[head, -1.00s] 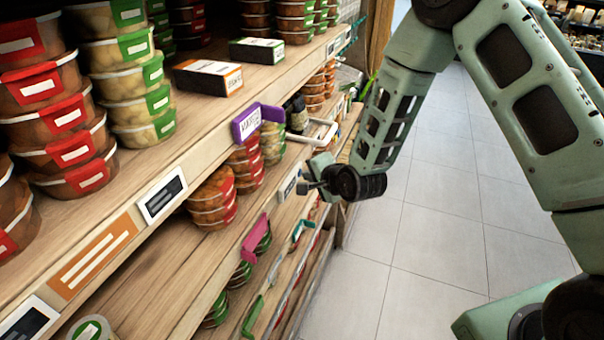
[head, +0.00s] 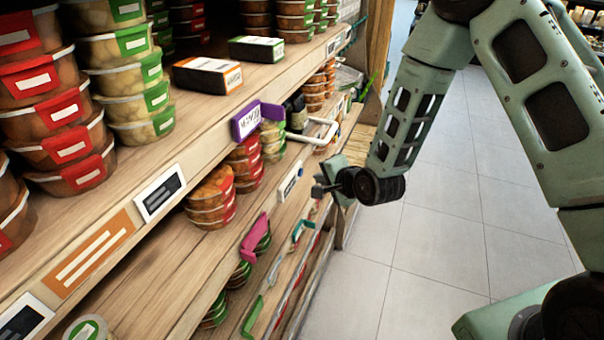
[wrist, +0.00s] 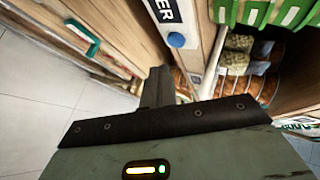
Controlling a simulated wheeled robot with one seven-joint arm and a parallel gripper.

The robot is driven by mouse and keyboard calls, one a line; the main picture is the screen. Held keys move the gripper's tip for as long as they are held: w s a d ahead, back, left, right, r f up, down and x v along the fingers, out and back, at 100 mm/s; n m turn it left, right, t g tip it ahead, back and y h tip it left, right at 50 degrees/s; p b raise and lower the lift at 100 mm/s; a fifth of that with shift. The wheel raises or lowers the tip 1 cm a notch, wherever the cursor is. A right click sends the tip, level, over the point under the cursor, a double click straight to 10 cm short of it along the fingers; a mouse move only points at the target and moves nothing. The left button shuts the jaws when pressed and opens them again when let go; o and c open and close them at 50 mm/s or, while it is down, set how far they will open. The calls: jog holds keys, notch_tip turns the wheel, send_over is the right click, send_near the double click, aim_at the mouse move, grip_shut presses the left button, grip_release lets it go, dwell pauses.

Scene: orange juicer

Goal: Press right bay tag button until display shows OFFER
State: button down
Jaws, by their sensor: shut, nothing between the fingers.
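The bay tag (head: 290,183) is on the front edge of the middle shelf in the head view; its text is too small to read there. In the wrist view, the tag's dark display (wrist: 163,10) is cut off by the top edge, and only the white letters "ER" show. Its round blue button (wrist: 176,39) is just below the display. My gripper (head: 318,190) is shut and empty, to the right of the tag and apart from it. Its fingers (wrist: 157,84) also show in the wrist view, below the button with a gap between.
A purple tag (head: 247,121) and a white bracket (head: 322,131) stick out from the shelf edges, with a pink tag (head: 254,236) lower down. Stacked food tubs (head: 130,75) fill the shelves. The tiled aisle floor (head: 430,230) on the right is clear.

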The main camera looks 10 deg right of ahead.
jog(key=shift+s+d, duration=1.05)
jog(key=shift+d, duration=0.3)
jog(key=shift+d, duration=0.1)
jog(key=shift+s+d+b, duration=0.4)
jog(key=shift+s+d, duration=0.5)
jog(key=shift+d, duration=0.25)
jog(key=shift+s+d+b, duration=0.35)
jog(key=shift+s+d, duration=0.5)
jog(key=shift+d, duration=0.3)
